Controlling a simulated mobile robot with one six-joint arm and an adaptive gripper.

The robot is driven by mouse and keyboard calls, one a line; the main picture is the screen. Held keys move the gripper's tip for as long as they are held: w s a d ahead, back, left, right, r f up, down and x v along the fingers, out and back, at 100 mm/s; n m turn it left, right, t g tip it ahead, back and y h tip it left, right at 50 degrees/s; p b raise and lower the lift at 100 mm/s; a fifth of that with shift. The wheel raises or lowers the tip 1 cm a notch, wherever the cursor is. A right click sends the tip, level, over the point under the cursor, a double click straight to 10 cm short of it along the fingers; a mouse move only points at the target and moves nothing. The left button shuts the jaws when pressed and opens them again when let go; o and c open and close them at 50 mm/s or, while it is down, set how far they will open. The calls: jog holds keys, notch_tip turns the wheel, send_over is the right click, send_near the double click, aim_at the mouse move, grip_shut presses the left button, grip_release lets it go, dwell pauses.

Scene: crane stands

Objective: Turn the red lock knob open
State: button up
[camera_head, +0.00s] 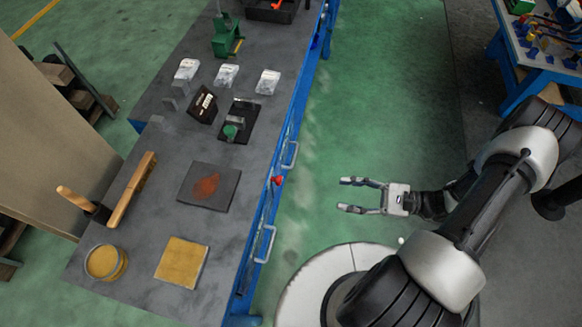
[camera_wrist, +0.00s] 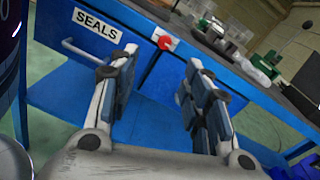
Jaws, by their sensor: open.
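The red lock knob (camera_head: 277,180) sits on the blue front side of the workbench, between two pale drawer handles. In the wrist view the red knob (camera_wrist: 165,42) is on a light plate near the top of the blue front, right of a "SEALS" label. My gripper (camera_head: 347,195) is open and empty, to the right of the knob and apart from it. In the wrist view the knob appears beyond and between the two fingers of my gripper (camera_wrist: 155,75). Nothing touches the knob.
The workbench top (camera_head: 160,150) holds a dark square plate (camera_head: 209,187), a yellow pad (camera_head: 182,262), a round tin (camera_head: 105,262), a wooden-handled brush (camera_head: 130,190) and a green vise (camera_head: 226,40). Drawer handles (camera_head: 265,244) stick out from the front. Green floor lies clear between bench and gripper.

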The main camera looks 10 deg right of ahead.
aim_at(276, 180)
jog(key=w+a+f+m+t+b, duration=0.1)
jog(key=w+a, duration=0.5)
jog(key=a, duration=1)
jog(key=shift+w+f+b, duration=0.15)
jog(key=shift+w+b, duration=0.05)
jog(key=shift+b, duration=0.65)
jog(key=shift+c, duration=0.4)
grip_shut()
